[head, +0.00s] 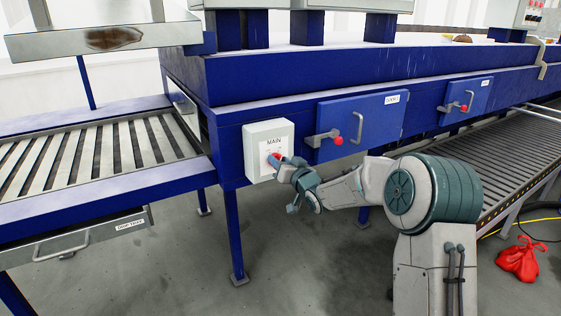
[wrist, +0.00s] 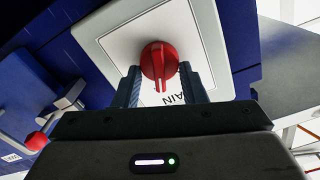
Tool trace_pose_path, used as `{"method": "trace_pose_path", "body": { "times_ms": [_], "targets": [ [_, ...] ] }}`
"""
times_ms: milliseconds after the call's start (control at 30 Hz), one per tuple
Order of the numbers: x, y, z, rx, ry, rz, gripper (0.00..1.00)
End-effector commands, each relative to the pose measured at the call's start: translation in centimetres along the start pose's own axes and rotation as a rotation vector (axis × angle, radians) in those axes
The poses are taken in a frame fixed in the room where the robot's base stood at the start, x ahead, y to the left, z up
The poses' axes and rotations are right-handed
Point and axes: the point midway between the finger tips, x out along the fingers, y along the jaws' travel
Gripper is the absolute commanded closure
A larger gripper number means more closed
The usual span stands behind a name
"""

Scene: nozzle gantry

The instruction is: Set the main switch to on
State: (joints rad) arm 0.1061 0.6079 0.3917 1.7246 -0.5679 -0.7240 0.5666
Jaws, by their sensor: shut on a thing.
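The main switch is a red rotary knob (wrist: 159,62) on a pale grey box (head: 254,152) labelled MAIN, fixed to the front of the blue machine. My gripper (head: 276,161) reaches the box from the right in the head view and covers most of the knob there. In the wrist view my gripper (wrist: 160,88) has one finger on each side of the red knob, shut on it. The knob's ridge points along the fingers in that view. The on and off marks cannot be read, so I cannot tell the switch's setting.
Two blue doors, one nearer (head: 362,120) and one farther (head: 466,99), have grey handles and red-knobbed latches right of the box. A slatted conveyor (head: 90,150) lies left, above a drip tray drawer (head: 80,240). A red bag (head: 521,261) lies on the floor at right.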

Motion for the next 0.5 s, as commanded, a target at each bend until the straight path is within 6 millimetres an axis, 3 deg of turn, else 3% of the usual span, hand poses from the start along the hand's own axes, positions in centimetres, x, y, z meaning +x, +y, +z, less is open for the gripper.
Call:
{"method": "trace_pose_path", "body": {
  "times_ms": [500],
  "targets": [
    [-0.01,0.16,0.12,0.18,-0.002,0.001,0.85]
  ]
}}
